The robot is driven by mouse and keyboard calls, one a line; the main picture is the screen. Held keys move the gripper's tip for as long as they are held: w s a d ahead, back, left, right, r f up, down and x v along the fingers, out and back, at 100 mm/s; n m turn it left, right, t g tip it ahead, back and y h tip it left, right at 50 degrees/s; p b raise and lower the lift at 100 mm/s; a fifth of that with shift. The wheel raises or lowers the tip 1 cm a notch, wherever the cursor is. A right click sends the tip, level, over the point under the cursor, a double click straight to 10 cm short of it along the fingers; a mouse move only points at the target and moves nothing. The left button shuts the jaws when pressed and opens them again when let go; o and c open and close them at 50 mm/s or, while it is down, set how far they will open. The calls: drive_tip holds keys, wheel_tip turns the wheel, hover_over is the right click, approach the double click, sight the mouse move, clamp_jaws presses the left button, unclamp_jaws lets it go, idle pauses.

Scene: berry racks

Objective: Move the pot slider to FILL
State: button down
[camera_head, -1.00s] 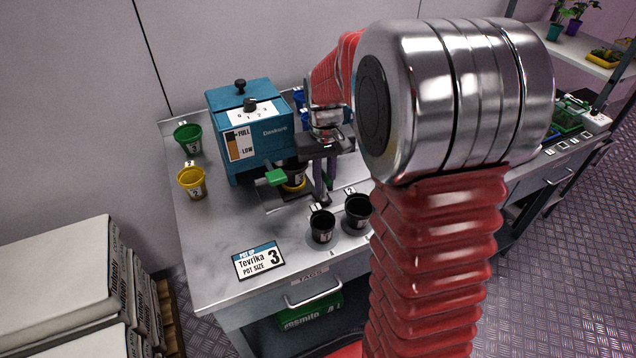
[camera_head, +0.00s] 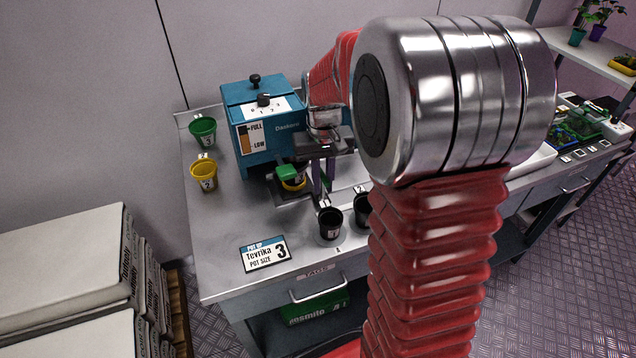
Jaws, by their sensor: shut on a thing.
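A blue potting machine (camera_head: 262,132) with a FULL/LOW gauge stands on the bench. The pot slider (camera_head: 290,198) is a dark plate low at its front, with a green block (camera_head: 287,172) above it. A dark pot with a yellow band (camera_head: 294,184) sits at the slider, partly covered by the green block. My gripper (camera_head: 325,195) points down at the slider's right end, jaws shut on it. The exact grip spot is too small and dark to see clearly. Slider markings, including FILL, cannot be read here.
Two black pots (camera_head: 330,224) stand right of the front, one partly behind my arm. A Tevrika pot-size-3 card (camera_head: 265,254) lies on the bench (camera_head: 222,262). White sacks (camera_head: 70,265) are stacked lower left.

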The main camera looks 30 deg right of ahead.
drive_tip(key=shift+a, duration=0.35)
drive_tip(key=c, duration=1.8)
unclamp_jaws()
drive_tip(key=shift+w, duration=0.1)
drive_tip(key=shift+o, duration=0.3)
drive_tip(key=shift+d, duration=0.1)
drive_tip(key=shift+r, duration=0.1)
wheel_tip(320, 180, up, 14)
drive_tip(key=shift+f, duration=0.2)
